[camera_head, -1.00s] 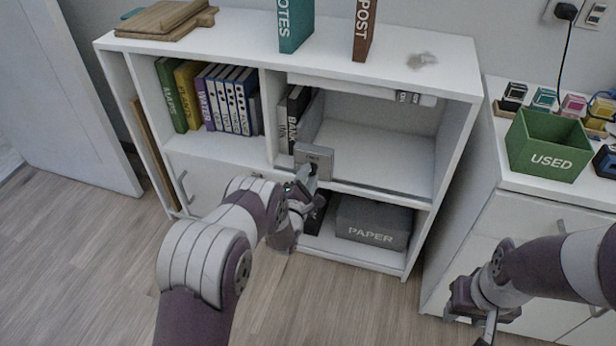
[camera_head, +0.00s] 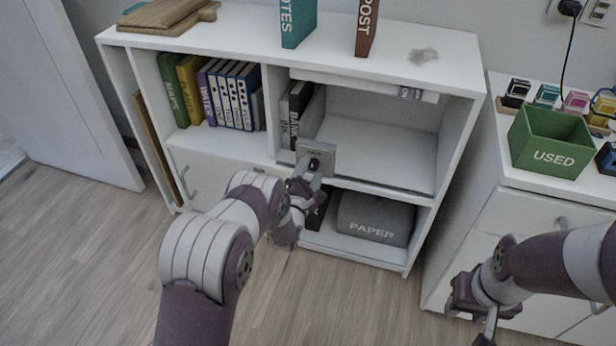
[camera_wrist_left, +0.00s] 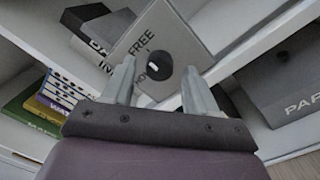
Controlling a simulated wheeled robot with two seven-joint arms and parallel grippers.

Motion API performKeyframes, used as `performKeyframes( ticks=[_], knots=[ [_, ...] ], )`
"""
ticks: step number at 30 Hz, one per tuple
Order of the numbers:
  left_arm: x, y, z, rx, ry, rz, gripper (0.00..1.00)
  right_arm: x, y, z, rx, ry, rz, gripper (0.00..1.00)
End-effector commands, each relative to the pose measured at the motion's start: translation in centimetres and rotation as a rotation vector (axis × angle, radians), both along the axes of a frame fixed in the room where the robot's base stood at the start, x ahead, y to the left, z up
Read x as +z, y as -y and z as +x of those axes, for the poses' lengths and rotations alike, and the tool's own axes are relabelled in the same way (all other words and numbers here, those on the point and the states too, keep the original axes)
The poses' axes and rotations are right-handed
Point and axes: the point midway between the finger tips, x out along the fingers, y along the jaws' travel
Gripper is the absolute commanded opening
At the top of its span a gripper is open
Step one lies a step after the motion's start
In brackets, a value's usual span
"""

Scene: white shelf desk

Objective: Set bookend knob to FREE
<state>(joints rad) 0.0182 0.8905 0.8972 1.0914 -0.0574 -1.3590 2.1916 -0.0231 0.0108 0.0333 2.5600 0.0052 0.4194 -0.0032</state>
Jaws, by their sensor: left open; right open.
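The bookend (camera_head: 318,152) is a grey metal plate standing on the middle shelf, beside the dark books. In the left wrist view the bookend (camera_wrist_left: 178,38) carries the word FREE and other lettering, partly hidden. Its round black knob (camera_wrist_left: 158,66) has a white mark and sits between my left fingers. My left gripper (camera_head: 306,182) is open at the front of the bookend; in the wrist view its fingers (camera_wrist_left: 157,85) stand on both sides of the knob, and I cannot tell whether they touch it. My right gripper (camera_head: 476,322) is open and empty, in front of the right cabinet.
The shelf unit (camera_head: 240,28) holds dark books (camera_head: 297,108) left of the bookend and coloured binders (camera_head: 232,95) further left. The shelf compartment right of the bookend is empty. A grey PAPER box (camera_head: 375,218) sits below. A green USED bin (camera_head: 551,142) stands on the right cabinet.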

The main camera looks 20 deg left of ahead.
Motion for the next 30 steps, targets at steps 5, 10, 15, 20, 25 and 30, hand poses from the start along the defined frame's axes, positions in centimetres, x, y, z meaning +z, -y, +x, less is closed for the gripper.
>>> performKeyframes(
  ticks=[5, 10, 15, 20, 25, 30],
  knots=[
    [0.3, -0.1, -3.0, 0.001, -0.006, 0.000, 0.58, 1.8, 0.0, 0.0, 0.000, 0.000, 0.000, 0.43],
    [0.1, -0.3, -7.8, 0.001, -0.007, -0.001, 0.58, 3.5, 0.0, 0.0, 0.000, 0.000, 0.000, 0.43],
    [-0.4, -0.5, -11.3, 0.001, -0.004, 0.000, 0.58, 4.3, 0.0, 0.0, 0.000, 0.000, 0.000, 0.43],
    [-0.6, -0.5, -12.5, 0.000, -0.002, 0.000, 0.58, 4.5, 0.0, 0.0, 0.000, 0.000, 0.000, 0.43],
    [-0.7, -0.5, -12.6, 0.000, -0.001, 0.000, 0.58, 4.4, 0.0, 0.0, 0.000, 0.000, 0.000, 0.43],
    [-0.7, -0.5, -12.6, 0.000, -0.001, 0.000, 0.58, 4.4, 0.0, 0.0, 0.000, 0.000, 0.000, 0.43]
  ],
)
